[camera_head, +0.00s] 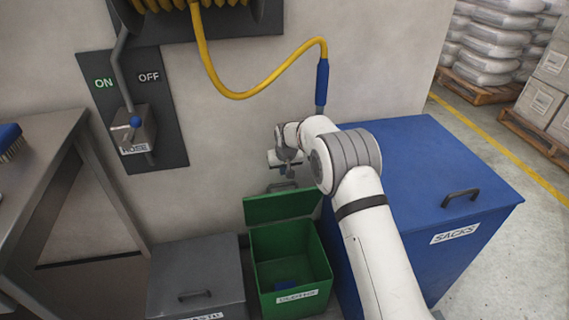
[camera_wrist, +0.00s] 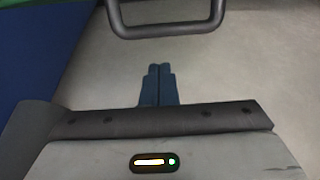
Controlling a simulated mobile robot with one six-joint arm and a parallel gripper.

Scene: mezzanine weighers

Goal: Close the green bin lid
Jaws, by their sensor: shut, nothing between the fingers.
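The green bin (camera_head: 323,268) stands on the floor by the wall in the head view, its top open. Its green lid (camera_head: 283,206) stands raised along the back edge, with a dark handle (camera_head: 282,186) at its upper edge. My gripper (camera_head: 285,172) is near the wall, just above the lid's handle. In the wrist view my blue fingers (camera_wrist: 159,70) are shut and empty. A dark bar handle (camera_wrist: 166,33) shows beyond the fingertips, apart from them in the picture. Any contact with the lid cannot be told.
The blue SACKS bin (camera_head: 430,170) stands to the right, closed. A grey closed bin (camera_head: 197,270) stands to the left. A blue item (camera_head: 287,285) lies inside the green bin. The yellow hose (camera_head: 240,95) hangs on the wall above. A metal table (camera_head: 50,150) is at far left.

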